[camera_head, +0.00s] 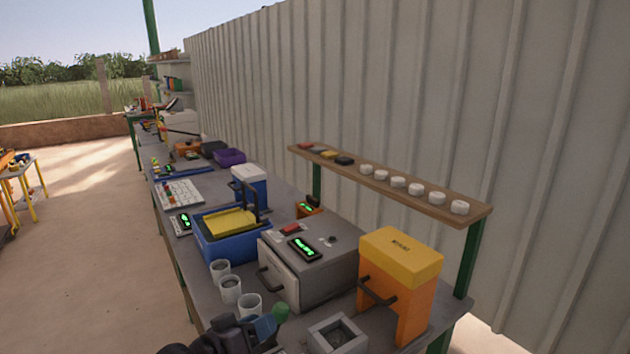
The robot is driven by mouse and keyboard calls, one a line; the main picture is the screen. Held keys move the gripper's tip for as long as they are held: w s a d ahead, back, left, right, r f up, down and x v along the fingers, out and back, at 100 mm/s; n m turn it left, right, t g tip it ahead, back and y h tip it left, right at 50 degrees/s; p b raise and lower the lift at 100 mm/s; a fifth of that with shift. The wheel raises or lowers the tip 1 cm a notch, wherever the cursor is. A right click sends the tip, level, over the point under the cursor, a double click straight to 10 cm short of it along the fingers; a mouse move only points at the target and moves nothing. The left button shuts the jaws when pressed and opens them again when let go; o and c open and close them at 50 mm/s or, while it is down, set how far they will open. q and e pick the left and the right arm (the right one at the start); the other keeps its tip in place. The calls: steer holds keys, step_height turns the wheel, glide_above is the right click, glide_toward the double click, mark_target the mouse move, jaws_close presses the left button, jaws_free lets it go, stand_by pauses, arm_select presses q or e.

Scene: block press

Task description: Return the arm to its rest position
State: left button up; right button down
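My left gripper (262,328) shows at the bottom edge, dark and partly cut off by the frame. It is over the near end of the grey workbench (290,204). A green rounded knob (281,311) shows right at its tip. I cannot tell whether the gripper holds the knob or only overlaps it in the view, nor whether its fingers are apart. My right gripper is not in view.
Several grey cups (231,289) stand close behind the gripper. A grey square block mould (338,335) lies to its right. A grey press box (312,262), an orange-yellow box (398,290) and a blue tray (212,246) crowd the bench. Open floor (90,250) lies left.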

arm_select(q)
steer(key=s+a+f+y, duration=0.5)
steer(key=s+a+f, duration=0.3)
steer(key=s+f, duration=0.2)
steer(key=s+a+f+y, duration=0.5)
steer(key=s+a+f, duration=0.3)
steer(key=s, duration=0.5)
step_height(320, 180, down, 3)
steer(key=shift+s+a+r, duration=0.2)
steer(key=shift+s+a, duration=0.15)
steer(key=shift+a, duration=0.05)
stand_by(0.4)
